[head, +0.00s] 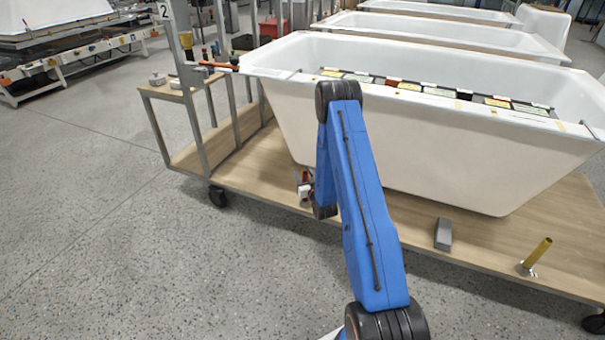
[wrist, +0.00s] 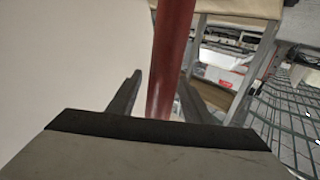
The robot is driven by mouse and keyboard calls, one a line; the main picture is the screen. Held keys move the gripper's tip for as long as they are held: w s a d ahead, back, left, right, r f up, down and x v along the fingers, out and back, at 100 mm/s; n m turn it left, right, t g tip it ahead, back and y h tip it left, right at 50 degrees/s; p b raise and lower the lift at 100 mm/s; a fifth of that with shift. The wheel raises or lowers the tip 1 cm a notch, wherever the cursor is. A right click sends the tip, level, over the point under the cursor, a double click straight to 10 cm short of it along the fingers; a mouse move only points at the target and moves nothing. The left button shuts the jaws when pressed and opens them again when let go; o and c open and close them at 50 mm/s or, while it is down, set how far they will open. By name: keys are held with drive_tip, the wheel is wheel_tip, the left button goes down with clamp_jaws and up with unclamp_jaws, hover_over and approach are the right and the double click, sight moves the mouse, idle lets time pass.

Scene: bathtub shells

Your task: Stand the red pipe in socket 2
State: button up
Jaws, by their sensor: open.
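The red pipe (wrist: 172,50) runs from the top of the wrist view down between the two fingers of my gripper (wrist: 160,88). The fingers are open, one on each side of it, and its lower part is hidden behind the gripper body. In the head view a small part of the red pipe (head: 306,175) shows beside my gripper (head: 304,191), low in front of the bathtub, mostly hidden by my arm. A socket marked 2 cannot be made out, though a sign with a 2 (head: 166,12) is on a post at upper left.
A yellow pipe (head: 538,251) stands slightly tilted in a small holder on the wooden deck (head: 400,205). A grey block (head: 443,233) lies left of it. The white bathtub (head: 440,150) fills the deck behind. Metal posts rise at left. The floor at left is clear.

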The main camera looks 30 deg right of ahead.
drive_tip(key=s+a, duration=0.2)
drive_tip(key=s, duration=1.5)
drive_tip(key=w+a+r+n+g, duration=0.1)
drive_tip(key=a+r+g, duration=0.2)
drive_tip(key=r, duration=0.7)
drive_tip(key=w+a+r+n+g, duration=0.15)
drive_tip(key=a+r, duration=0.25)
drive_tip(key=r, duration=0.5)
drive_tip(key=s+a+r+g, duration=0.4)
drive_tip(key=s+a+r, duration=0.1)
drive_tip(key=s+r, duration=0.55)
drive_tip(key=s+a+r+g, duration=0.1)
drive_tip(key=s+a+r, duration=0.1)
drive_tip(key=s, duration=0.8)
drive_tip(key=s+a+r+g+y, duration=0.1)
drive_tip(key=s+a+r+g, duration=0.1)
drive_tip(key=s, duration=0.8)
drive_tip(key=s+a+r+m+g+y, duration=0.1)
drive_tip(key=s+a+r, duration=0.3)
drive_tip(key=s, duration=0.7)
drive_tip(key=shift+a+r, duration=0.25)
drive_tip(key=shift+a, duration=0.05)
